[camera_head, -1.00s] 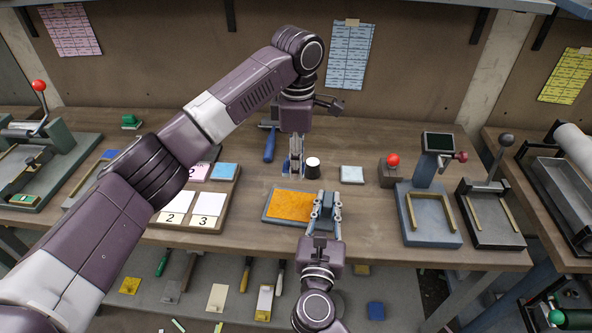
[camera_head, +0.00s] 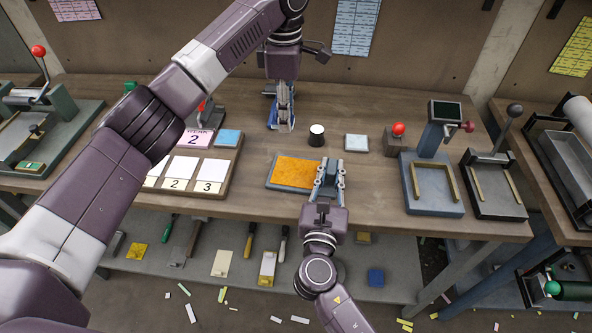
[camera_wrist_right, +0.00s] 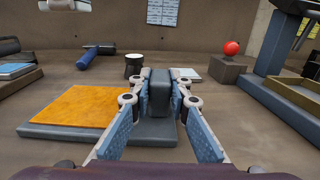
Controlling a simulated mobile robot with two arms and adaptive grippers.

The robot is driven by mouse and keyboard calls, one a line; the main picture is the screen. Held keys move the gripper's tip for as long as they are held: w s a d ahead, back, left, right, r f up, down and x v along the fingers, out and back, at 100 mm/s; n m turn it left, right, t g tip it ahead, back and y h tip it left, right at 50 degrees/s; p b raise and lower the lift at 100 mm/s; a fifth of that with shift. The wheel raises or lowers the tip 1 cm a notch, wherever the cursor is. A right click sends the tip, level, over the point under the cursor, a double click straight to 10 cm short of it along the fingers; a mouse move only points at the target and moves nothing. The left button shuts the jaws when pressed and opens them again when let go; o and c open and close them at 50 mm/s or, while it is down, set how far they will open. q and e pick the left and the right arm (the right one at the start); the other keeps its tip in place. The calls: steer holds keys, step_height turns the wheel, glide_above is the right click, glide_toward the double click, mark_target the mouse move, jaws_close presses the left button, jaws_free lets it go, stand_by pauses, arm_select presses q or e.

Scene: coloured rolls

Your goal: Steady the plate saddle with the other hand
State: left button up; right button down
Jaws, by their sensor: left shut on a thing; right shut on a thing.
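The plate saddle (camera_head: 269,184) is a grey-blue base with an orange plate (camera_head: 292,171) on it, near the table's front edge. In the right wrist view the saddle (camera_wrist_right: 60,132) has an upright dark grey block (camera_wrist_right: 159,92) at its right end. My right gripper (camera_head: 329,178) has its fingers on either side of this block and is shut on it. My left gripper (camera_head: 283,122) is above the table behind the saddle. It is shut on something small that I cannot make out.
A red-knobbed block (camera_head: 397,138) and a blue-grey fixture (camera_head: 434,190) are at the right. Card trays (camera_head: 223,182) are at the left.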

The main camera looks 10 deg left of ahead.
mark_target(276, 107)
arm_select(q)
steer(key=shift+w+a+r, duration=0.35)
steer(key=shift+a+r, duration=0.05)
steer(key=shift+a, duration=0.25)
steer(key=shift+w+a+r, duration=0.35)
steer(key=shift+a+r, duration=0.05)
steer(key=shift+a, duration=0.2)
arm_select(e)
steer(key=shift+f, duration=0.45)
steer(key=c, duration=2.1)
jaws_free()
arm_select(q)
steer(key=shift+w+f, duration=0.1)
steer(key=shift+w, duration=0.1)
arm_select(e)
steer(key=o, duration=0.4)
steer(key=shift+w+r, duration=0.15)
steer(key=shift+c, duration=0.2)
arm_select(q)
steer(key=shift+s, duration=0.1)
arm_select(e)
steer(key=shift+s+r, duration=0.1)
steer(key=shift+s, duration=0.1)
